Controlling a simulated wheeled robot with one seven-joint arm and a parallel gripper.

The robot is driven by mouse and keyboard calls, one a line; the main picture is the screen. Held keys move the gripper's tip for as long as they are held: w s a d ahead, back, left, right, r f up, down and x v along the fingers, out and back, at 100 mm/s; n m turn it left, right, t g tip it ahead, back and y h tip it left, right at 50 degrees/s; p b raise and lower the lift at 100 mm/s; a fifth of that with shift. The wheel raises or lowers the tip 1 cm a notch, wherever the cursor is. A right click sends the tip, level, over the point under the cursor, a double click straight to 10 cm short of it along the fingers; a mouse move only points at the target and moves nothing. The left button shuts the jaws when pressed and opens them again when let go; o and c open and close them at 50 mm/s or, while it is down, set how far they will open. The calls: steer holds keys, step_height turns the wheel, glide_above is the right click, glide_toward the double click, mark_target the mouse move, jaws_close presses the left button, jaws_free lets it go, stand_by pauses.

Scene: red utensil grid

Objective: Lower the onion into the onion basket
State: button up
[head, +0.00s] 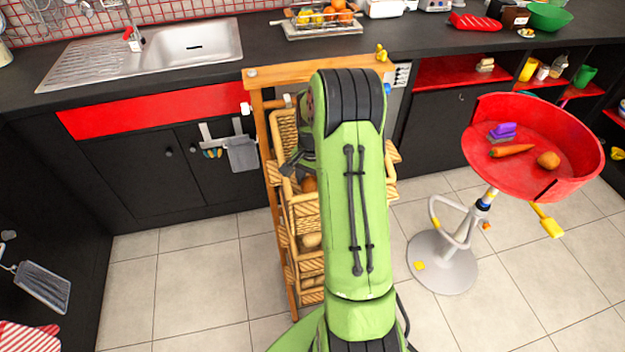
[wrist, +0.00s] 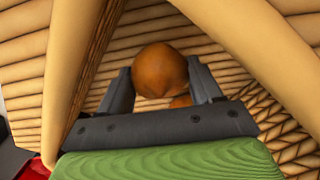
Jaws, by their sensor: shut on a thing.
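A brown round onion (wrist: 160,68) sits between the two dark fingers of my gripper (wrist: 159,80) in the wrist view. The gripper is shut on it. Wicker basket walls (wrist: 225,40) surround the onion and fingers. A second small brown thing (wrist: 181,101) shows just below the onion, partly hidden by the gripper. In the head view my green arm covers much of the wooden stand's wicker baskets (head: 283,128). A brown round thing (head: 310,184) shows in a basket beside my arm; I cannot tell if it is the held onion. The gap below the onion is not clear.
The stand's wooden frame (head: 262,76) rises close around my arm, and pale wooden bars (wrist: 70,70) pass near the gripper. A red round chair (head: 483,165) with a carrot (head: 512,151) and a potato-like item (head: 548,160) stands at right. The tiled floor at left is clear.

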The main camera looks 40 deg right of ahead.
steer(key=shift+f+b, duration=0.8)
steer(key=shift+f, duration=0.4)
stand_by(0.5)
steer(key=o, duration=1.2)
